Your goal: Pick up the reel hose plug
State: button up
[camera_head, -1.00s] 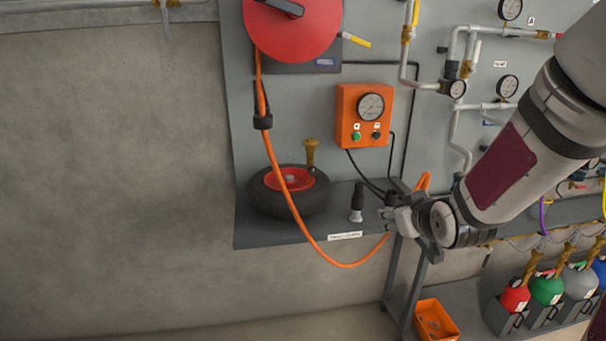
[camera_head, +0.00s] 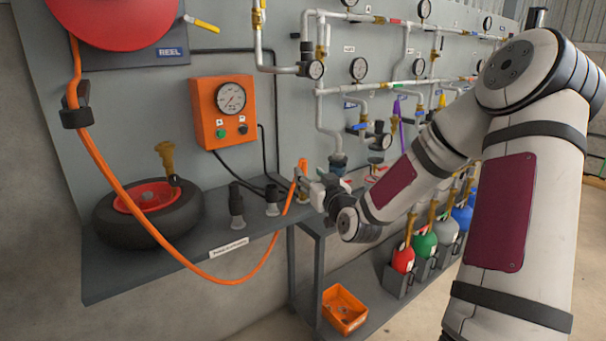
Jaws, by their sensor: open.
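The red hose reel (camera_head: 120,18) is at the upper left, cut off by the picture's edge. Its orange hose (camera_head: 122,192) hangs from it, passes in front of the shelf, sags below its edge and rises to my gripper (camera_head: 302,186). An orange end piece (camera_head: 302,166) stands up just above the fingers; I take it for the hose's plug end, but its shape is small and partly hidden. My gripper is open and at the hose end, with its fingers pointing left. I cannot tell whether they touch it.
A wheel (camera_head: 185,212) lies on the grey shelf (camera_head: 105,285). Two black-topped fittings (camera_head: 236,205) stand between it and my gripper. An orange gauge box (camera_head: 223,112) is on the panel behind. An orange bin (camera_head: 343,310) and several gas bottles (camera_head: 424,245) are lower right.

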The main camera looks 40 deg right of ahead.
aim_at(304, 169)
jog(key=x, duration=0.2)
jog(key=b+x, duration=0.1)
jog(key=x, duration=0.2)
jog(key=shift+w+d+f, duration=0.2)
jog(key=shift+d, duration=0.05)
jog(key=shift+w+d, duration=0.15)
jog(key=shift+w, duration=0.45)
jog(key=shift+c, duration=0.6)
grip_shut()
